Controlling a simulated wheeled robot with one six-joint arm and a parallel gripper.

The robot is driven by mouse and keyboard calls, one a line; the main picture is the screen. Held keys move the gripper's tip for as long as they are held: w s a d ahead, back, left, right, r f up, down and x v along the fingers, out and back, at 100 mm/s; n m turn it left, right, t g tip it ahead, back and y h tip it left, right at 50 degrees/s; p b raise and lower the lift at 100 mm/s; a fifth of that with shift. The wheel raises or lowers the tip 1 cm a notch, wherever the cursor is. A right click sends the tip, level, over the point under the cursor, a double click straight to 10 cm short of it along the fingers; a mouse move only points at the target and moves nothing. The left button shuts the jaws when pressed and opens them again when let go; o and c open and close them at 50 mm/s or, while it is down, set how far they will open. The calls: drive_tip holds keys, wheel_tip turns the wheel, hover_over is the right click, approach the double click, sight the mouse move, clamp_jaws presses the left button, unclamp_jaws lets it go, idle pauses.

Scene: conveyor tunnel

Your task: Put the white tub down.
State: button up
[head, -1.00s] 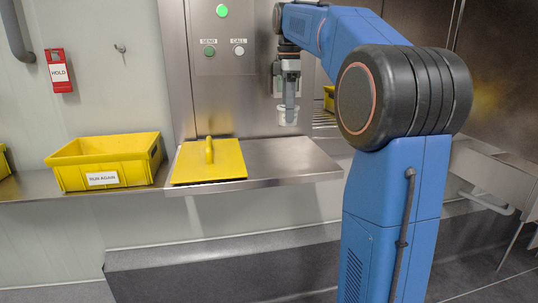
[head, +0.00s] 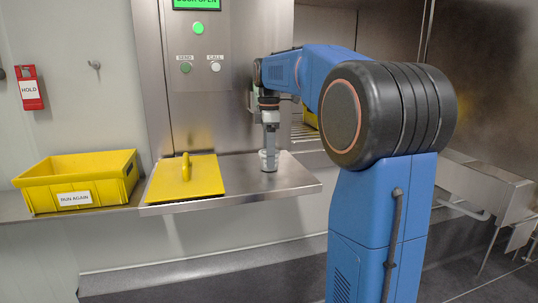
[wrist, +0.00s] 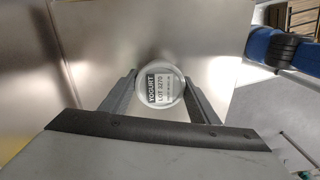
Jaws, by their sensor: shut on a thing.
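The white tub (head: 268,163) is small and round, upright between the fingers of my gripper (head: 269,152). Its base is at or just above the bare right part of the steel shelf (head: 298,178); I cannot tell whether it touches. In the wrist view I look down on the tub's lid (wrist: 161,86), which reads "YOGURT LOT 3270". The two fingers of my gripper (wrist: 161,98) are shut on it from either side. The steel around it is clear.
A yellow lid with a handle (head: 204,178) lies on the shelf left of the tub. A yellow "RUN AGAIN" crate (head: 105,187) stands farther left. The wall panel has SEND (head: 186,67) and CALL (head: 215,67) buttons. A roller opening (head: 305,130) is behind to the right.

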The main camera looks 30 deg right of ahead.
drive_tip(key=o, duration=1.5)
wheel_tip(320, 180, up, 12)
drive_tip(key=shift+r, duration=0.1)
drive_tip(key=s+a+f+m+t, duration=0.1)
drive_tip(key=s+a+f+m, duration=0.3)
drive_tip(key=s+f, duration=0.6)
drive_tip(key=s+a+f+m+t, duration=0.2)
drive_tip(key=s+a+f+m, duration=0.2)
drive_tip(key=s+f, duration=0.6)
drive_tip(key=s+a+f+m+t, duration=0.1)
drive_tip(key=s+a+f+m, duration=0.4)
drive_tip(key=s+f, duration=0.5)
drive_tip(key=shift+s+a+f+t, duration=0.2)
drive_tip(key=shift+a+f, duration=0.15)
drive_tip(key=shift+a, duration=0.35)
drive_tip(key=shift+s+a+f+t, duration=0.1)
drive_tip(key=shift+a+f+t, duration=0.2)
drive_tip(key=shift+a, duration=0.35)
